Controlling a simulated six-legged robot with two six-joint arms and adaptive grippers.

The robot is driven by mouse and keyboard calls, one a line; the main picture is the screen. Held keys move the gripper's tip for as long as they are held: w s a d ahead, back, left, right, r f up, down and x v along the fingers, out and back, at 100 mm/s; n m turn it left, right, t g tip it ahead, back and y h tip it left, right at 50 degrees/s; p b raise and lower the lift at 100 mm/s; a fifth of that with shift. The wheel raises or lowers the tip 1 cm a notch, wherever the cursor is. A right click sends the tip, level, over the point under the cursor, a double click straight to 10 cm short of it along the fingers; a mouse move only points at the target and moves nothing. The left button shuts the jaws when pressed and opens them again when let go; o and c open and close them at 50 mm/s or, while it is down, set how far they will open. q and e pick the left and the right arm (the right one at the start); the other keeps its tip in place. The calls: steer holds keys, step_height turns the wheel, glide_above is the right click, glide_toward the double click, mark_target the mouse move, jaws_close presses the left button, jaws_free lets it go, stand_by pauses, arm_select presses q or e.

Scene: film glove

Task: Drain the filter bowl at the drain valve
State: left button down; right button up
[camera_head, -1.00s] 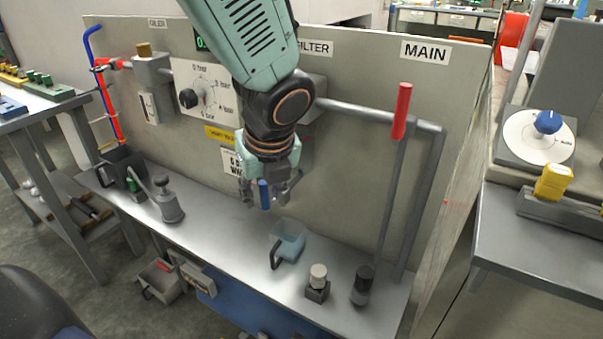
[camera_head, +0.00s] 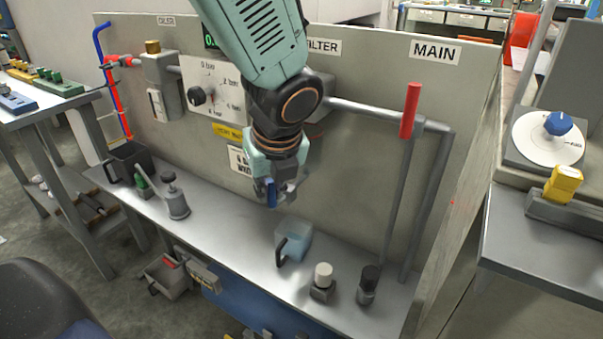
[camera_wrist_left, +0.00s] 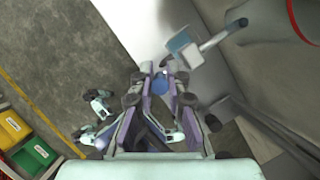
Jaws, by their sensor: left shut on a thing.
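My left gripper (camera_head: 275,193) hangs in front of the panel's middle, under the FILTER label (camera_head: 324,47). It is shut on a small blue handle (camera_head: 271,194), which looks like the drain valve's. The blue handle (camera_wrist_left: 160,84) also shows between the fingertips in the left wrist view. The filter bowl is not seen clearly; my left arm covers that part of the panel. A clear jug (camera_head: 297,247) with pale blue in it and a dark handle stands on the bench, lower and right of the gripper. The jug (camera_wrist_left: 183,44) also shows in the wrist view.
A white-capped fitting (camera_head: 323,277) and a black-capped one (camera_head: 369,280) stand on the bench (camera_head: 240,238) right of the jug. A grey oiler-like can (camera_head: 175,197) and a dark container (camera_head: 130,162) stand at left.

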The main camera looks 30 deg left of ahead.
arm_select(q)
steer(key=shift+s+a+r+h+p, duration=0.15)
steer(key=shift+h+p, duration=0.35)
steer(key=shift+p, duration=0.45)
steer(key=shift+w+a+f+n+h+b, duration=0.1)
steer(key=shift+a+f+n+h+b, duration=0.25)
steer(key=shift+a+f+h+b, duration=1.5)
steer(key=shift+w+d+r+n+h+b, duration=0.1)
steer(key=shift+d+r+n+h+b, duration=0.4)
steer(key=shift+h, duration=3)
steer(key=shift+w+a+f+n+h+b, duration=0.2)
steer(key=shift+a+f+h+b, duration=0.7)
steer(key=shift+h, duration=1.75)
steer(key=shift+s+d+b, duration=0.15)
steer(key=shift+d+b, duration=0.2)
steer(key=shift+b, duration=0.2)
steer(key=shift+g, duration=0.3)
